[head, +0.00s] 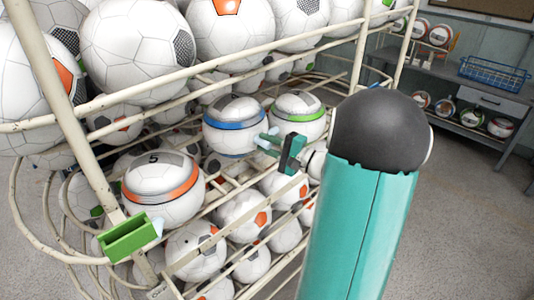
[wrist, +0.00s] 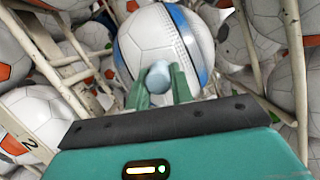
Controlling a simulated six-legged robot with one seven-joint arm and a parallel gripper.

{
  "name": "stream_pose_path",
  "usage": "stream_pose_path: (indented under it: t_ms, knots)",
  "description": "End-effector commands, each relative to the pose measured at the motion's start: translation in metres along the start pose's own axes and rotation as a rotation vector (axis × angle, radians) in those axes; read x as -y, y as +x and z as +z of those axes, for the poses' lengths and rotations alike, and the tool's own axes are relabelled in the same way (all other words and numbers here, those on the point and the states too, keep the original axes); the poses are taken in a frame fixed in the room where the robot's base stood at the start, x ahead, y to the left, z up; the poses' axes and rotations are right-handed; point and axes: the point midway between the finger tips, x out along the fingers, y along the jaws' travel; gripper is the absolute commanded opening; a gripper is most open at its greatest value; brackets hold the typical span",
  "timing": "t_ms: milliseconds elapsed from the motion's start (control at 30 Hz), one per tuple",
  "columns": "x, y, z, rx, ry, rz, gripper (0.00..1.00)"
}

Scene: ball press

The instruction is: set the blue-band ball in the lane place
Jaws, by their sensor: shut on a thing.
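The blue-band ball (head: 235,122) is white with a blue band and a grey patch on top. It is in the rack between the orange-band ball (head: 161,188) and the green-band ball (head: 298,112). My gripper (head: 268,142) is at its near right side, shut on a pale blue knob on the ball. In the wrist view the ball (wrist: 150,42) is straight ahead, and my gripper (wrist: 158,80) has a finger on each side of the knob. I cannot tell whether the ball rests on the rails.
The cream metal rack (head: 230,72) holds several balls above and below this level, with its bars close around. A green block (head: 130,237) sits at the rack's front left. A shelf with a blue basket (head: 495,72) stands at the back right. Grey floor (head: 455,225) is clear at right.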

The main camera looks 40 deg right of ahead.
Motion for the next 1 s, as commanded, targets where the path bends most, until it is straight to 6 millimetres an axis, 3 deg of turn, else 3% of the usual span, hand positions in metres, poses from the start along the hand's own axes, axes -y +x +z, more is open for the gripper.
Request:
stream_pose_path:
  t_ms: [233,767,800,900,1000]
  knots:
    - [-0.032,0.000,-0.009,-0.001,0.002,-0.002,0.00]
    - [-0.039,0.000,-0.012,-0.001,-0.001,-0.001,0.00]
    - [-0.040,0.000,-0.012,-0.002,0.000,0.000,0.29]
    - [-0.040,0.000,-0.012,-0.002,0.000,0.000,0.44]
    - [-0.040,0.000,-0.012,-0.002,0.000,0.000,0.44]
